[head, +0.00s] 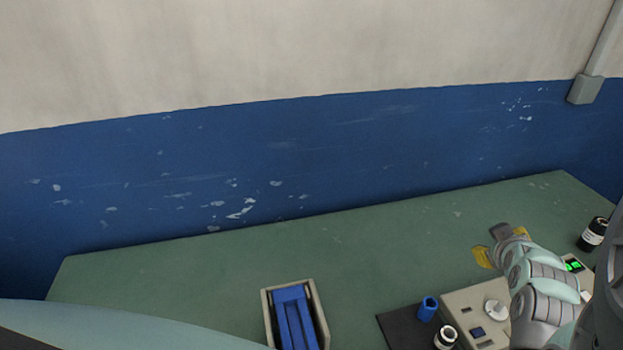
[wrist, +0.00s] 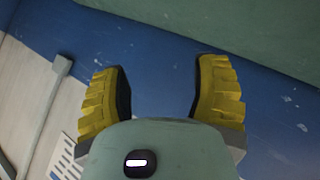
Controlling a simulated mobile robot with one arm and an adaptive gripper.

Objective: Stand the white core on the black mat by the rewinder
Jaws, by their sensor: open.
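My gripper (head: 500,244) is open and empty above the green table, behind the rewinder. Its yellow fingers stand wide apart in the wrist view (wrist: 160,85), with only wall and table surface beyond them. The black mat (head: 398,327) lies left of the beige rewinder (head: 468,304). A blue core (head: 428,308) stands upright on the mat. A small white-and-black cylinder (head: 445,338) stands in front of it by the rewinder; I cannot tell whether it is the white core. A white round part (head: 495,311) sits on the rewinder's top. My arm hides part of the rewinder.
A beige box (head: 266,317) holding blue pieces (head: 294,315) stands left of the mat. A black bottle with a white label (head: 592,234) stands at the far right. The blue-and-white wall (head: 300,150) rises behind the table (head: 200,268); its left and middle back are clear.

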